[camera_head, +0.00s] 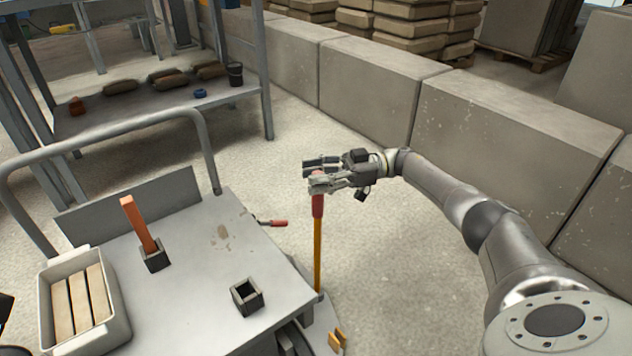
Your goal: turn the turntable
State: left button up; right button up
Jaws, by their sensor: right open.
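A yellow pole (318,255) with a red grip (318,206) at its top stands upright just right of the grey cart. Its foot meets a grey plate (322,322) with a curved edge, low by the cart, which may be the turntable; most of it is hidden by the cart top. My right gripper (310,173) is open at the top of the red grip, its fingers pointing left. One finger overlaps the grip in the picture; I cannot tell whether it touches. My left gripper is out of view.
The cart top (200,290) carries a square socket with an orange bar (138,224), an empty socket (246,295) and a white tray (74,262) with wooden slats. A small red-handled lever (272,223) sticks out. Concrete blocks (365,85) line the back.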

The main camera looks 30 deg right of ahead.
notch_tip(320, 180, up, 8)
jog(key=shift+w+f, duration=0.1)
dwell(0.9)
